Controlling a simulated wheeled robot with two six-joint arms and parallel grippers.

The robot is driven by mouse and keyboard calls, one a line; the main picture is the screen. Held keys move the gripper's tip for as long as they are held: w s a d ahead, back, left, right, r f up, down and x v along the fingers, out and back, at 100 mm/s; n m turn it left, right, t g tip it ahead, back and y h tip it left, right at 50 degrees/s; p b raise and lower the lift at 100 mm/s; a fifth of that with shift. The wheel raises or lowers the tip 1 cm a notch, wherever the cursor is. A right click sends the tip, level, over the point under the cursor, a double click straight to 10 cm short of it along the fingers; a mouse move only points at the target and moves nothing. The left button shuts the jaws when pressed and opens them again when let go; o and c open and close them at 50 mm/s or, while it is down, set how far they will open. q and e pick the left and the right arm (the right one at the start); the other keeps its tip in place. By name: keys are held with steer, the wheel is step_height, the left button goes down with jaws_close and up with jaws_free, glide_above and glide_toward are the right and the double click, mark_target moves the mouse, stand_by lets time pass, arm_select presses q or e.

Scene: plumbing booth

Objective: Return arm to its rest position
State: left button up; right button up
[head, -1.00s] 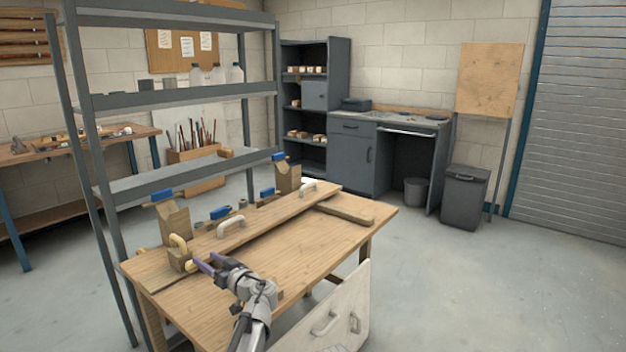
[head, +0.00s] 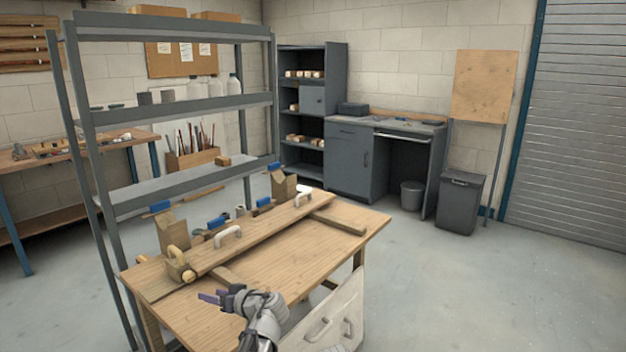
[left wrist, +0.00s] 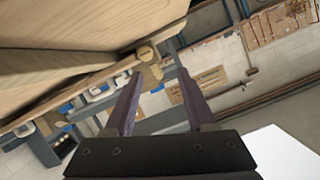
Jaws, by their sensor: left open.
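My left gripper (head: 210,298) is at the near edge of the wooden workbench (head: 300,262) in the head view, its dark fingers pointing left. It is open, and nothing shows between its fingers. In the left wrist view the two fingers of my left gripper (left wrist: 162,98) stand apart, with the bench's wooden underside or edge (left wrist: 60,75) close at the upper left. My right gripper is not in view.
A long board with white handles (head: 265,232), wooden blocks and blue-handled valves line the back of the bench. A grey shelf rack (head: 180,108) stands behind it. A dark bin (head: 460,202) is at the right, with open floor (head: 480,285) in front.

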arm_select(q)
steer(key=s+d+r+m+g+h+p, duration=0.1)
steer(key=s+d+m+g+h+p, duration=0.3)
steer(key=s+d+p, duration=0.4)
steer(key=s+d+r+m+g+h+p, duration=0.2)
steer(key=s+d+m+g+h+p, duration=0.2)
steer(key=s+d, duration=0.8)
steer(key=s+m+h+p, duration=0.2)
steer(key=s+p, duration=0.2)
steer(key=s, duration=0.2)
steer(key=shift+s+m+h+p, duration=0.15)
steer(key=shift+m+h+p, duration=0.15)
steer(key=shift+h+p, duration=0.1)
steer(key=shift+o, duration=0.2)
